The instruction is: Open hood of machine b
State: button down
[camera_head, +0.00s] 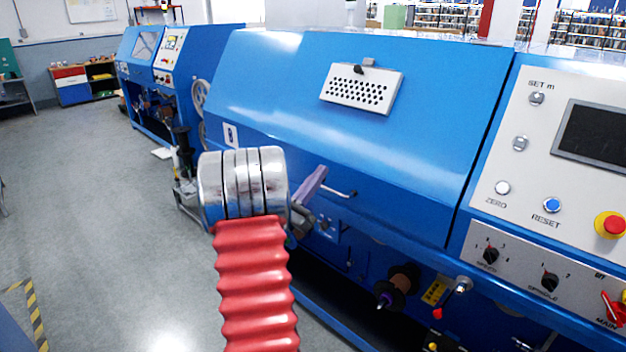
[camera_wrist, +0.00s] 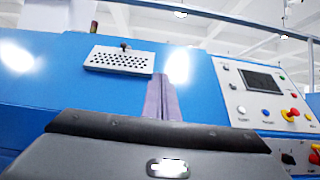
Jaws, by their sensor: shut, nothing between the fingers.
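The blue hood (camera_head: 300,95) of the near machine is down, its sloping front carrying a perforated light plate (camera_head: 362,88). The hood (camera_wrist: 60,95) and the plate (camera_wrist: 119,61) also show in the wrist view. No label visible here tells me that this is machine b. My gripper (camera_head: 318,174) is in front of the hood's lower part, its fingers shut and empty. The wrist view shows the fingers (camera_wrist: 162,82) together, pointing up before the blue surface. A thin metal handle (camera_head: 340,192) is just right of the fingers in the head view; I cannot tell whether they touch.
A control panel (camera_head: 530,160) with a screen, knobs and a red stop button (camera_head: 610,225) is to the right. Spindles and a bobbin (camera_head: 398,285) sit below the hood. Another blue machine (camera_head: 160,65) stands at the back left. The grey floor (camera_head: 90,210) at left is clear.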

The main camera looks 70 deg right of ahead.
jog(key=w+a+f, duration=0.1)
jog(key=a+f, duration=0.2)
jog(key=f, duration=0.6)
jog(key=shift+w, duration=0.4)
jog(key=c, duration=2.5)
grip_release()
jog(key=shift+c, duration=0.2)
